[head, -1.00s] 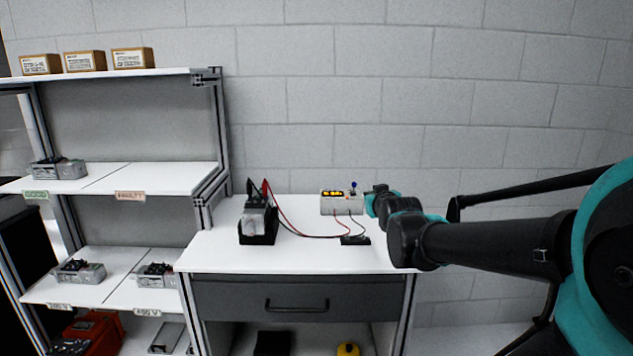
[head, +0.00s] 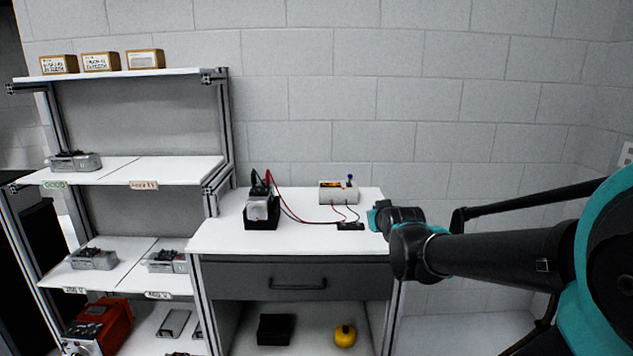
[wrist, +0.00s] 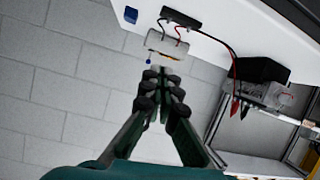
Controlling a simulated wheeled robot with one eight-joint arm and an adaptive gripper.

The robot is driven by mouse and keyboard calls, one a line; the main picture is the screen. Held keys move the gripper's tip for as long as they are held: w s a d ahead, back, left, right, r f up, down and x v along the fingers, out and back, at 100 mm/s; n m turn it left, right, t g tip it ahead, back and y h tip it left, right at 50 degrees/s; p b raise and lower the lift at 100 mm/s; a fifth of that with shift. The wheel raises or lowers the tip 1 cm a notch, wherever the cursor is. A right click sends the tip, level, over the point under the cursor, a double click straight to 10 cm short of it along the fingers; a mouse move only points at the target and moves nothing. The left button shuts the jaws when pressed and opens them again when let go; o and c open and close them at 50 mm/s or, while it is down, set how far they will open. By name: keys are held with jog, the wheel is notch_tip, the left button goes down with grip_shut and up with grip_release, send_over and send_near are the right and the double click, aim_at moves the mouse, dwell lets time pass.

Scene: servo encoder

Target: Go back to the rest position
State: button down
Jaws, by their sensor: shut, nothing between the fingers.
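My gripper shows in the wrist view (wrist: 160,90), its teal and black fingers closed together with nothing between them. In the head view my arm reaches in from the right, its end by the bench's right side, and the fingers are hidden or too small to tell. The white workbench (head: 285,237) carries a black holder (head: 262,222) with a grey servo in it and red and black probes. A small white tester box (head: 336,196) with a blue knob stands behind, with wires to a small black block (head: 350,226).
A shelf rack (head: 140,127) at left holds several grey servo units and small boxes on top. The bench has a closed grey drawer (head: 264,282). Below are a black box (head: 275,329) and a yellow round object (head: 345,335). A red case (head: 99,322) stands at lower left.

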jog(key=s+d+f+m+g, duration=0.2)
jog(key=s+f+g, duration=0.7)
jog(key=s+f, duration=1.3)
jog(key=shift+s+d+h, duration=0.25)
jog(key=shift+d+h, duration=0.15)
